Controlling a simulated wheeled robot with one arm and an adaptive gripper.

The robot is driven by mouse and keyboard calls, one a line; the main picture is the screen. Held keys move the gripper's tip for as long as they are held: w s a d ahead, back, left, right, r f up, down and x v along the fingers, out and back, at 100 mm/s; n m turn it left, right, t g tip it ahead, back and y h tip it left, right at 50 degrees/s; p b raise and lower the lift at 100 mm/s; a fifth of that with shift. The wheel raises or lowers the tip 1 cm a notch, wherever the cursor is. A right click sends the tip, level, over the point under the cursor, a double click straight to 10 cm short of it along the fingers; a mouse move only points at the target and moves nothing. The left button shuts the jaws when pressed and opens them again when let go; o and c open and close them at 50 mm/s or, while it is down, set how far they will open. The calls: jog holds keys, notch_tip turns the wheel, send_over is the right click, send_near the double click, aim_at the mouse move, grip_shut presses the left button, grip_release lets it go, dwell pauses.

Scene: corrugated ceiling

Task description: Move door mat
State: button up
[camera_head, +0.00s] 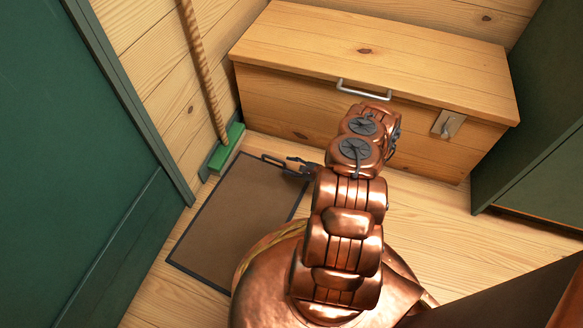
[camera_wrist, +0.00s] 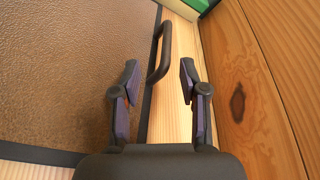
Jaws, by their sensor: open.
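The door mat (camera_head: 225,210) is a flat brown sheet with a dark border, lying on the wooden floor beside the green door. It fills the left of the wrist view (camera_wrist: 60,65). A dark loop handle (camera_wrist: 163,45) sits at its edge, along the strip of bare floor. My gripper (camera_wrist: 159,75) is open, with one finger over the mat's side and the other over the floor's side. The handle's near end appears between the fingertips; I cannot tell whether they touch it. In the head view my gripper (camera_head: 298,164) is at the mat's far right corner. My arm hides part of the mat's right side.
A wooden chest (camera_head: 300,108) with a metal handle stands close behind my gripper. A green broom (camera_head: 227,145) leans in the corner by the mat. The green door (camera_head: 75,130) is at left, a green cabinet (camera_head: 540,120) at right. Bare floor (camera_head: 445,225) lies right of my arm.

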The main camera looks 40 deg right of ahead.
aim_at(276, 167)
jog(key=shift+w, duration=0.1)
jog(key=b+x, duration=0.3)
jog(key=x, duration=0.3)
jog(key=shift+f, duration=0.1)
jog(key=shift+x, duration=0.85)
